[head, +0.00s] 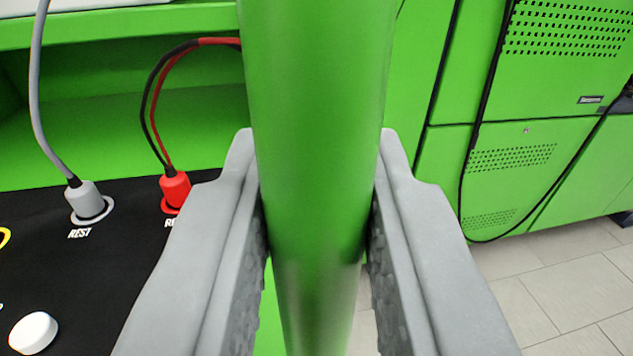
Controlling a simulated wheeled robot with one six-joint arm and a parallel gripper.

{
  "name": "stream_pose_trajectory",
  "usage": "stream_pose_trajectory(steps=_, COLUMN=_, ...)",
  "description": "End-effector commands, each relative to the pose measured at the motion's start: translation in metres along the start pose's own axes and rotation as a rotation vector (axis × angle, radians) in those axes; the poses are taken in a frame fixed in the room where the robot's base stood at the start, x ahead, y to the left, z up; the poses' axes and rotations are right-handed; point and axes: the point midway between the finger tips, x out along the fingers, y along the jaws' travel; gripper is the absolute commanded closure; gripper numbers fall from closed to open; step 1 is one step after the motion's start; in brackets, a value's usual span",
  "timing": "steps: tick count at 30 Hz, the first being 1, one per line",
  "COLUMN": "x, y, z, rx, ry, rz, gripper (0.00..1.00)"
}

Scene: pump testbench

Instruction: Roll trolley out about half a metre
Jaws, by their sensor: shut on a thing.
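My gripper (316,205) is in the middle of the head view, with one grey finger on each side of a green round bar (318,120). The fingers are shut on the bar, which runs from the top of the picture down between them. The bar looks like a handle of the green trolley, but where it joins is out of view. The trolley's wheels are not in view.
On the left is a black panel (105,265) with a grey plug (86,200), a red plug (175,187) and a white knob (33,333). Cables rise from the plugs. Green cabinets (540,150) with vents and a hanging black cable stand right. Tiled floor (540,290) shows lower right.

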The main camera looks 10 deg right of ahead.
Motion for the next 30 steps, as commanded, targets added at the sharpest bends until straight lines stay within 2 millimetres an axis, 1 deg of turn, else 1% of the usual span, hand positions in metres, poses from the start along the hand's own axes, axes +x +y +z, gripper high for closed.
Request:
stream_pose_trajectory(steps=1, x=-0.009, y=0.002, z=0.000, rx=0.000, ry=-0.001, rz=0.003, gripper=1.00)
stream_pose_trajectory(steps=6, x=-0.035, y=0.007, z=0.001, rx=0.000, ry=-0.001, rz=0.002, gripper=1.00)
stream_pose_trajectory(steps=15, x=-0.074, y=0.015, z=0.000, rx=0.000, ry=0.000, rz=0.001, gripper=1.00)
stream_pose_trajectory(steps=21, x=-0.090, y=0.018, z=0.000, rx=0.000, ry=0.000, rz=0.001, gripper=1.00)
stream_pose_trajectory(steps=30, x=-0.099, y=0.019, z=0.000, rx=0.000, ry=0.000, rz=-0.001, gripper=1.00)
